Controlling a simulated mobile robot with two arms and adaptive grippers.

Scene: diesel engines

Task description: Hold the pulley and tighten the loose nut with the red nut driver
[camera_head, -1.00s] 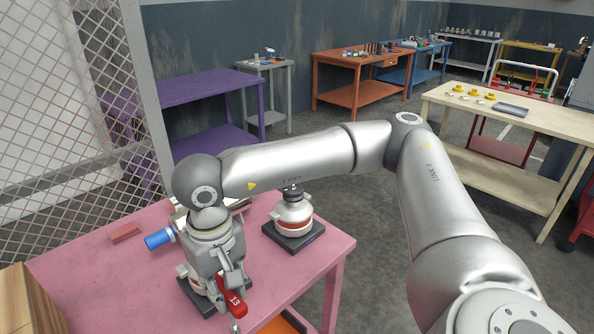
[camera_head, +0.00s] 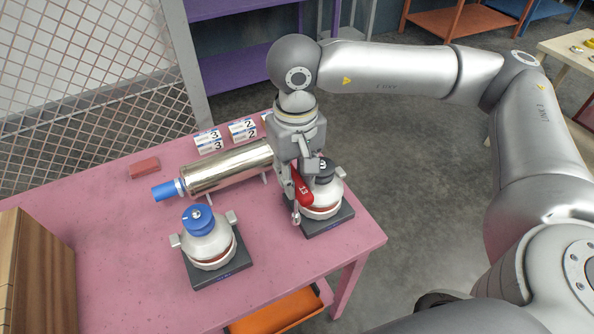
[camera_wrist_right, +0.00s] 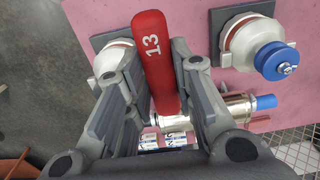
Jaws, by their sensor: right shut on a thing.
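My right gripper (camera_head: 302,172) is shut on the red nut driver (camera_head: 302,190), marked 13. The driver's handle (camera_wrist_right: 155,62) lies between the fingers in the right wrist view. In the head view the driver's metal end hangs in front of the right-hand engine unit (camera_head: 322,209) and partly hides it; I cannot tell whether they touch. A dark pulley (camera_head: 325,166) tops that unit. The left-hand unit (camera_head: 208,246) carries a blue pulley (camera_head: 198,219) with a metal nut in its middle; this pulley also shows in the wrist view (camera_wrist_right: 272,62). My left gripper is not in view.
A shiny cylinder (camera_head: 228,168) with a blue end lies behind the units on the pink table (camera_head: 110,255). A red block (camera_head: 145,166) and white numbered cards (camera_head: 242,129) lie near it. A wooden box (camera_head: 35,280) stands at the left. The table's front left is clear.

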